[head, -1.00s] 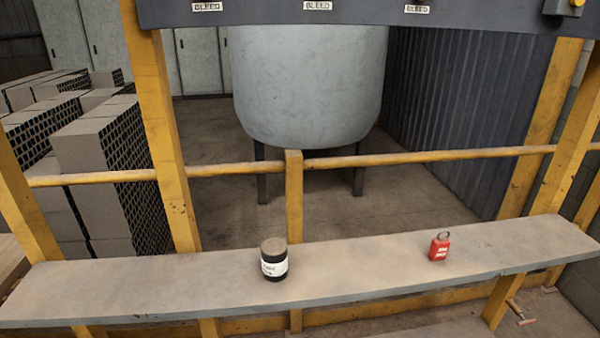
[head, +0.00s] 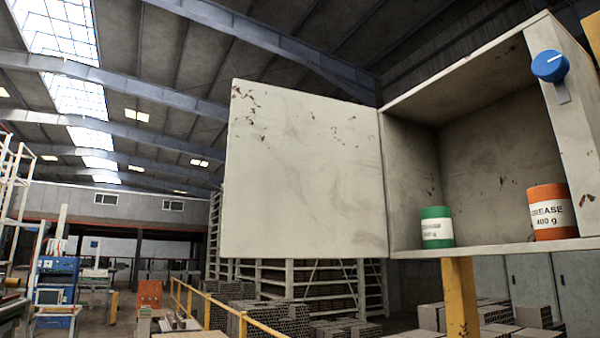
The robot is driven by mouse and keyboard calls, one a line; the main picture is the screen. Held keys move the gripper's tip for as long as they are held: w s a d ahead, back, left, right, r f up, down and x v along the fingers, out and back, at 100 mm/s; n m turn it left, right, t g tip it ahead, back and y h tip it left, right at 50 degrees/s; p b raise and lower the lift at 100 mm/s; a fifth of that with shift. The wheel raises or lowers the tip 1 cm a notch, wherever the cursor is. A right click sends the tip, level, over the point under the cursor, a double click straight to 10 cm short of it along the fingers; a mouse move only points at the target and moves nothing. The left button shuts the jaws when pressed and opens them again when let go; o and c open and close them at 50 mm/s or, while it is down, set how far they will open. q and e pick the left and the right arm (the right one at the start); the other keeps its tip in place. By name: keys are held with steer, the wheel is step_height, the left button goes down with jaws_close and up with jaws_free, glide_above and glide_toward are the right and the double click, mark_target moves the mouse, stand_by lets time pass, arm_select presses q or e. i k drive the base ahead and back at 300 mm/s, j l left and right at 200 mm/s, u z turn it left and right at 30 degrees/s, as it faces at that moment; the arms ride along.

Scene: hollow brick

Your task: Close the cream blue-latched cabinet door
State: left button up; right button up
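The cream cabinet (head: 480,248) is at the right of the head view, raised on a yellow post (head: 460,295). Its cream door (head: 305,175) stands wide open, swung out to the left from the hinge edge at the left side of the opening. A blue round latch knob (head: 549,66) sits on the right side of the frame. Inside, a green can (head: 436,228) stands near the left and an orange grease can (head: 551,212) near the right. Neither of my grippers shows.
A yellow railing (head: 225,312) runs below the door. Stacks of hollow bricks (head: 262,318) and pale racks (head: 215,235) stand behind. A blue machine (head: 57,285) is at far left. The space in front of the door shows no obstacle.

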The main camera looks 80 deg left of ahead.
mark_target(304, 176)
steer(key=k+j, duration=0.1)
steer(key=j, duration=0.3)
steer(key=k+j, duration=0.15)
steer(key=j, duration=0.2)
steer(key=k+j, duration=0.1)
steer(key=j, duration=0.3)
steer(key=k+j, duration=0.1)
steer(key=j, duration=0.25)
steer(key=k+j, duration=0.15)
steer(key=j, duration=0.25)
steer(key=k+j, duration=0.1)
steer(key=j, duration=0.3)
steer(key=k+j, duration=0.1)
steer(key=j, duration=0.25)
steer(key=k+j, duration=0.15)
steer(key=j, duration=0.25)
